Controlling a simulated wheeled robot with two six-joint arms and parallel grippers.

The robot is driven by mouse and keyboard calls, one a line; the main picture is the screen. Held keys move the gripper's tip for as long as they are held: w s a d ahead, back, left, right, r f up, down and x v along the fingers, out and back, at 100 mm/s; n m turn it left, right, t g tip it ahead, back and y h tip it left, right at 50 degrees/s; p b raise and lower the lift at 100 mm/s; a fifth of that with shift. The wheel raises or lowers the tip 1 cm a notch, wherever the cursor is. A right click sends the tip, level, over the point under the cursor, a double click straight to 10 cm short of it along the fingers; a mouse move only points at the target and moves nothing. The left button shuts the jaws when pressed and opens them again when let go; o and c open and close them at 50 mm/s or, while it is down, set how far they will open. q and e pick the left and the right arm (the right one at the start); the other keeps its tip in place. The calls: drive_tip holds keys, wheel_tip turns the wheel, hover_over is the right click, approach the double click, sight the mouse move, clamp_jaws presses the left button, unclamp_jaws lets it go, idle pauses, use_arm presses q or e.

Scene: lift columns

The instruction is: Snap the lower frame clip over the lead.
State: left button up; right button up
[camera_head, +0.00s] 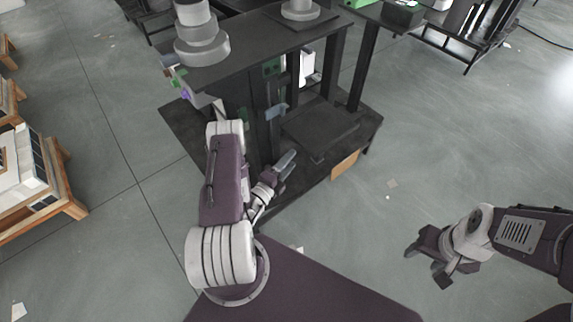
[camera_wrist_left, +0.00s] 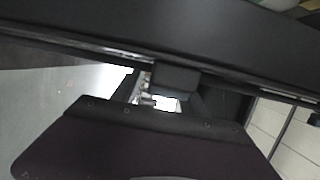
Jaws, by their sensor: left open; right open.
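A blue-grey piece (camera_head: 287,160) on the dark frame, which looks like the lower clip, shows just beyond my left gripper (camera_head: 270,180). A similar blue-grey piece (camera_head: 275,112) sits higher on the upright. My left gripper is open beside the lower piece; I cannot tell whether they touch. In the left wrist view a black bar (camera_wrist_left: 190,30) crosses close in front, with a small dark block (camera_wrist_left: 175,79) under it. I cannot make out the lead. My right gripper (camera_head: 425,262) is open and empty above the floor at the right.
The black lift frame (camera_head: 345,70) stands on a dark base plate (camera_head: 185,125), with a dark platform (camera_head: 318,130) inside it. A wooden pallet with pale boxes (camera_head: 25,180) is at the left. Black racks (camera_head: 470,35) stand at the back right. Floor at the right is mostly clear.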

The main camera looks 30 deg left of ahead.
use_arm(q)
drive_tip(key=s+a+p, duration=0.1)
drive_tip(key=s+p, duration=0.1)
drive_tip(key=s, duration=0.6)
drive_tip(key=shift+s+p, duration=0.3)
drive_tip(key=shift+s, duration=0.1)
idle(0.4)
